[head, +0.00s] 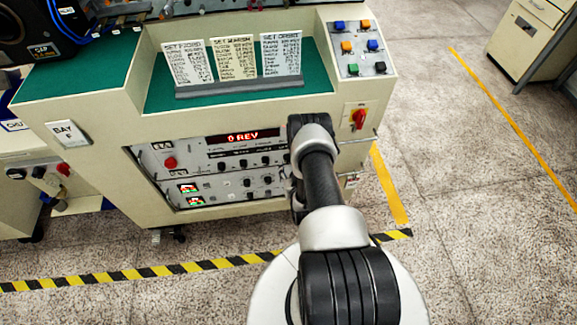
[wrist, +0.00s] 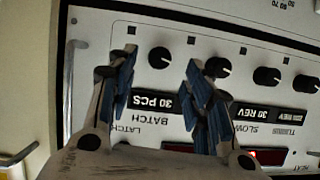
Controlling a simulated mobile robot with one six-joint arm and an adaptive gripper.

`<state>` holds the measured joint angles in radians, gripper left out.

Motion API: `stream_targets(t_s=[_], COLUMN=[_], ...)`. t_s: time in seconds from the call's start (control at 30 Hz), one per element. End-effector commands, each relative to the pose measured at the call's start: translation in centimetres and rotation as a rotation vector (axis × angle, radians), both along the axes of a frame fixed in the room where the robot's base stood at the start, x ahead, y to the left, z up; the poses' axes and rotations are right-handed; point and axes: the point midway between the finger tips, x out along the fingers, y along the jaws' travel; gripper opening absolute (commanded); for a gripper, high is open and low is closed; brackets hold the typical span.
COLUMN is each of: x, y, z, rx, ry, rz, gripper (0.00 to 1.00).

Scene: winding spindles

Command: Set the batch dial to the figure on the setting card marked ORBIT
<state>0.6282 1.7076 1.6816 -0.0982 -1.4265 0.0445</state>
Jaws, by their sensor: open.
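The setting card marked ORBIT (head: 281,60) stands rightmost of three cards in a grey holder; its lines are too small to read. In the wrist view the panel appears upside down. A black round knob (wrist: 160,57), apparently the batch dial, shows between the fingertips of my open gripper (wrist: 161,60), one finger on each side. I cannot tell whether the fingers touch it. A dark window reading 30 PCS (wrist: 160,105) lies by the BATCH lettering. In the head view my arm hides the gripper.
Similar knobs sit close to the right, the nearest (wrist: 218,67) just past my right finger; a 30 REV window (wrist: 255,110) is nearby. A metal handle (wrist: 68,85) stands at left. A red display (head: 243,137) reads 0 REV. A red rotary switch (head: 359,118) is right of my arm.

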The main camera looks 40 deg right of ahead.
Motion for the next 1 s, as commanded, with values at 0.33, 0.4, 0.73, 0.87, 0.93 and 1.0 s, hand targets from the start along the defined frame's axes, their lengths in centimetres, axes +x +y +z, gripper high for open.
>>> stream_targets(t_s=[0.33, 0.4, 0.73, 0.87, 0.93, 1.0], x=[3.7, 3.9, 3.9, 3.9, 3.9, 3.9], y=[-2.1, -2.2, -2.3, -2.3, -2.2, -2.2], z=[-1.9, -1.9, -1.9, -1.9, -1.9, -1.9], rx=[0.0, 0.001, 0.001, 0.001, 0.001, 0.001], ry=[0.0, 0.001, 0.001, 0.001, 0.001, 0.001], rz=[0.0, 0.0, 0.0, 0.0, 0.0, 0.0], gripper=[0.46, 0.46, 0.42, 0.34, 0.29, 0.24])
